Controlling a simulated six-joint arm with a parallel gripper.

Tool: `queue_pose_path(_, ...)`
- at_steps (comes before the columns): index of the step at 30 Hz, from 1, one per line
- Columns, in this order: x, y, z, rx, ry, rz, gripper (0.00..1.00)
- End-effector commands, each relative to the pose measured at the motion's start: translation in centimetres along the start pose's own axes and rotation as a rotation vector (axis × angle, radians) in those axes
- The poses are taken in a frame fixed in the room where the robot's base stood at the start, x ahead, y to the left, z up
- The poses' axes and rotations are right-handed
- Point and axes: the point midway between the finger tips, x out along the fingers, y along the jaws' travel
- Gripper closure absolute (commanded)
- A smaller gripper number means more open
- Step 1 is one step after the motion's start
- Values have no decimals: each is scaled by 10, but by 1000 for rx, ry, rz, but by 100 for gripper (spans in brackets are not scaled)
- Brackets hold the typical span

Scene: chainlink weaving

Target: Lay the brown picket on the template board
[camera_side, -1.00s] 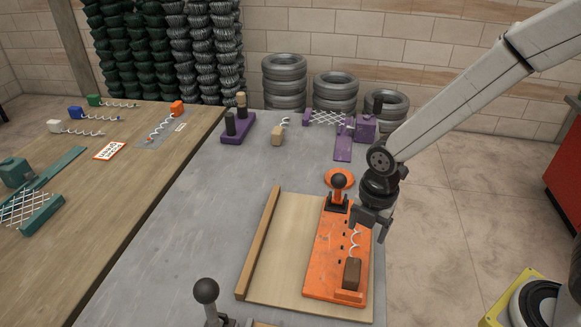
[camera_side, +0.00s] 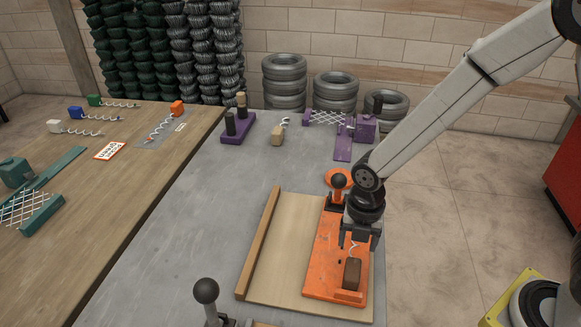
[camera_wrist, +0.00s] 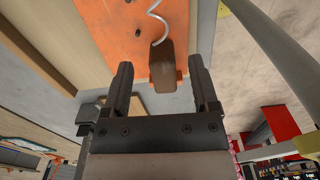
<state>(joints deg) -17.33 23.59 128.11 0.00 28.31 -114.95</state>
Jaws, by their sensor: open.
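The brown picket is a brown block (camera_side: 352,273) with a white spiral wire (camera_side: 354,249) running from it. It rests at the near end of the orange plate (camera_side: 322,270), which lies on the pale wooden template board (camera_side: 288,245). In the wrist view the brown block (camera_wrist: 164,66) and wire (camera_wrist: 157,22) lie ahead, between the lines of the two fingers. My gripper (camera_side: 360,243) is open above the orange plate, just beyond the block in the side view. In the wrist view my gripper (camera_wrist: 158,88) has nothing clamped, and part of the wire is hidden by it in the side view.
A brown rail (camera_side: 258,243) edges the board's left side. An orange clamp with a black ball knob (camera_side: 338,181) stands at the plate's far end. Another black knob (camera_side: 206,291) rises at the front. Purple fixtures (camera_side: 238,127) stand at the back. The grey table left of the board is clear.

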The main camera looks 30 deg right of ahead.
Motion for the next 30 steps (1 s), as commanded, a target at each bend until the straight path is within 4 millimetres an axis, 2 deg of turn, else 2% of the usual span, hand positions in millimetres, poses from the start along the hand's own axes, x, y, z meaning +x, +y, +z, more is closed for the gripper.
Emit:
queue_pose_path(11, 6, 0, 0, 1, 0, -1, 24)
queue_pose_path(24, 44, 0, 2, 1, 1, -3, 24)
queue_pose_path(30, 54, 0, 2, 1, 0, 0, 24)
